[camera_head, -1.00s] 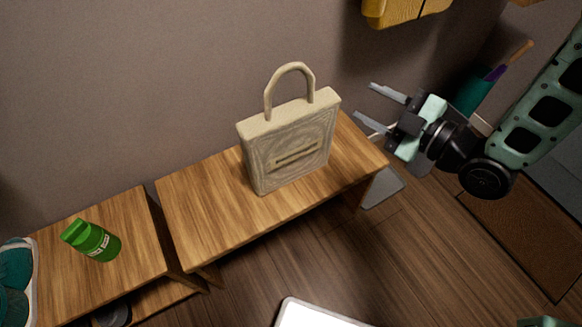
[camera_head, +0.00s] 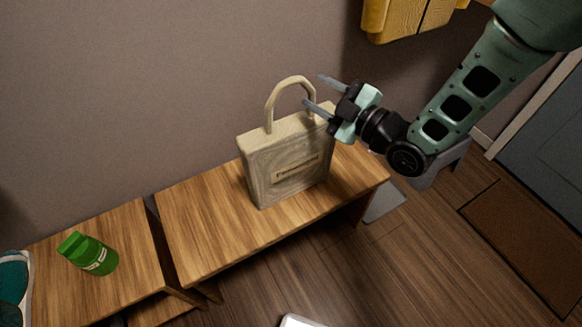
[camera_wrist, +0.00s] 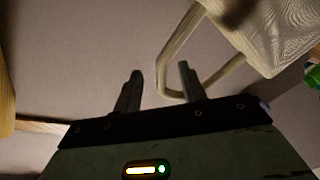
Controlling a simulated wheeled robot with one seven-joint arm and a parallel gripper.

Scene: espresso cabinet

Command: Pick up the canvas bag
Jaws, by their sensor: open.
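The beige canvas bag (camera_head: 288,165) stands upright on the right wooden bench, its stiff loop handle (camera_head: 276,100) rising above it. My gripper (camera_head: 314,91) is open, just right of the handle and above the bag's right top corner. In the wrist view the bag (camera_wrist: 275,35) is at the upper right. Its handle (camera_wrist: 172,75) curves down toward my open fingers (camera_wrist: 160,75), and the bend appears between the two fingertips or just beyond them. I cannot tell whether the handle touches a finger.
The wooden bench (camera_head: 215,235) stands along the wall. A green bottle (camera_head: 88,254) and a teal shoe (camera_head: 14,290) sit on the left bench. A yellow wooden cabinet (camera_head: 405,18) hangs at the upper right. Open floor (camera_head: 330,265) lies in front.

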